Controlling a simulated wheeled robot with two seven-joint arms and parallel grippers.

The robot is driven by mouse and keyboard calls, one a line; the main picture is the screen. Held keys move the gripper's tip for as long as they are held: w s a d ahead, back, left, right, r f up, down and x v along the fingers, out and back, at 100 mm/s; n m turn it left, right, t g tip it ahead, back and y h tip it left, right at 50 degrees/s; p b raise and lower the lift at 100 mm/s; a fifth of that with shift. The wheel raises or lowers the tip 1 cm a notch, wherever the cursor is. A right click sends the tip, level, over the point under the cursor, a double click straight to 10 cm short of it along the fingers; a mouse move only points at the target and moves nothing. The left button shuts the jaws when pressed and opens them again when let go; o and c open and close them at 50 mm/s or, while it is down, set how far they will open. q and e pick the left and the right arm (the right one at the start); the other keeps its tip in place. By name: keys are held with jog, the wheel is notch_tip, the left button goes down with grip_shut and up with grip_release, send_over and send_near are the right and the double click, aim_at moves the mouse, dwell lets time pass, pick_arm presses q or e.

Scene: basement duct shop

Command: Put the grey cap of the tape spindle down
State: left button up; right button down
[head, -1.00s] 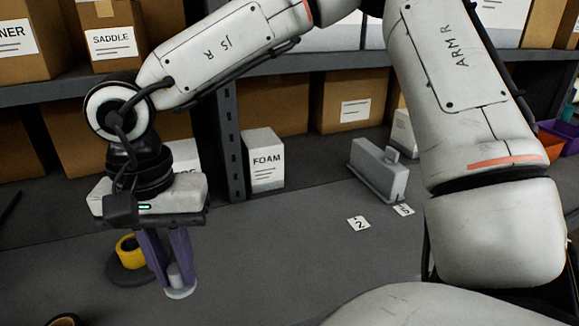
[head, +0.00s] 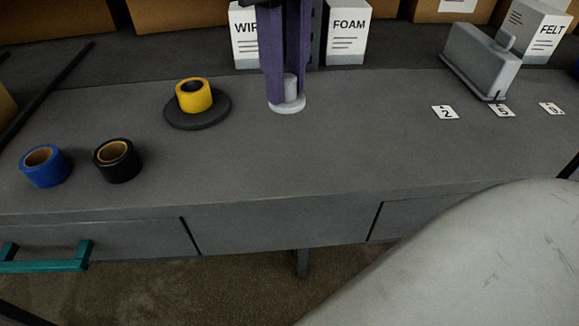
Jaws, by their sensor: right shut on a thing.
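The grey cap (head: 288,107) is a light disc with a short upright knob. My right gripper (head: 284,82) has purple fingers, comes down from the top of the head view, and is shut on the knob. The cap is upright at the bench surface; I cannot tell whether it touches. To its left is the tape spindle's dark round base (head: 212,121), with a yellow tape roll (head: 194,97) on it. Any post inside the roll is hard to make out. My left gripper is out of view.
A blue tape roll (head: 45,168) and a black tape roll (head: 118,162) lie at the left of the grey bench (head: 270,165). Number cards (head: 445,112) and a grey block-shaped object (head: 480,62) are at the right. Boxes (head: 346,32) stand behind. The bench's middle is clear.

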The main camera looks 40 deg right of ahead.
aim_at(289, 157)
jog(key=shift+s+m+b, duration=0.2)
jog(key=shift+m+b, duration=0.1)
jog(key=shift+m, duration=0.9)
jog(key=shift+s+d+f, duration=0.1)
jog(key=shift+f, duration=0.2)
notch_tip(289, 157, down, 9)
jog(key=shift+b, duration=0.5)
jog(key=shift+f+b, duration=0.35)
jog(key=c, duration=1.6)
grip_release()
jog(key=shift+r, duration=0.15)
